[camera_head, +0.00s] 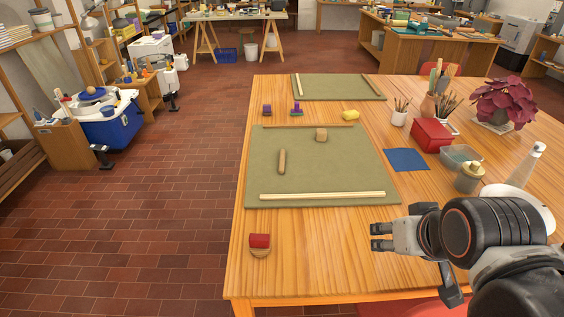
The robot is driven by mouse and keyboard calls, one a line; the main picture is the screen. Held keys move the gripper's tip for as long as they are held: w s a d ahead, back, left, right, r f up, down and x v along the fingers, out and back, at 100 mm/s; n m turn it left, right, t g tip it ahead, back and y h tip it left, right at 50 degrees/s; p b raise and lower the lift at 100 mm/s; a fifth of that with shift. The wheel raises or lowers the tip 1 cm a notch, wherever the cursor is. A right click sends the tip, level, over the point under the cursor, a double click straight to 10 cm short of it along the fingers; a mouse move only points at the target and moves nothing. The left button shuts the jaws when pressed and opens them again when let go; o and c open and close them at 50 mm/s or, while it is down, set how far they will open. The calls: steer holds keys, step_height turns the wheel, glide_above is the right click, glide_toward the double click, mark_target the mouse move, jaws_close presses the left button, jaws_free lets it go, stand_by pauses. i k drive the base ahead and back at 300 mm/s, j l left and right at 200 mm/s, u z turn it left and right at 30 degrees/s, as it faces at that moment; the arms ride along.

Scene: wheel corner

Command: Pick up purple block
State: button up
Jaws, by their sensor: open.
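Two small purple items lie near the far left of the wooden table, beyond the near green mat. One is a compact purple block (267,108) with a brownish lower side. The other, just right of it, is a purple piece (297,110) with a thin upright part; its exact shape is too small to tell. My gripper (374,237) is open and empty over the near right part of the table, pointing left. It is well apart from both purple items, nearer to the camera and to their right.
The near green mat (350,165) holds a wooden roller (282,161), a tan block (321,135) and pale strips. A yellow lump (350,115), blue sheet (406,159), red box (432,135), jars and a plant stand rightward. A red piece (260,241) lies near left.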

mark_target(267, 112)
steer(key=u, duration=1)
steer(key=i+j+u, duration=0.2)
steer(key=j, duration=0.35)
steer(key=i+j+u, duration=0.25)
steer(key=j, duration=0.25)
steer(key=i+j+u, duration=0.2)
steer(key=j, duration=0.25)
steer(key=i+j+u, duration=0.2)
steer(key=j, duration=0.25)
steer(key=i+j+z, duration=0.2)
steer(key=i, duration=0.3)
steer(key=i+j+z, duration=0.25)
steer(key=i, duration=0.25)
steer(key=i+l+z, duration=0.2)
steer(key=i+z, duration=0.65)
steer(key=i+j+z, duration=0.2)
steer(key=i+z, duration=0.25)
steer(key=i, duration=0.15)
steer(key=i+l+z, duration=0.15)
steer(key=i+z, duration=0.2)
steer(key=i, duration=0.4)
steer(key=i+z, duration=0.3)
steer(key=i, duration=0.4)
steer(key=i+j+z, duration=0.35)
steer(key=i, duration=0.4)
steer(key=j+z, duration=0.25)
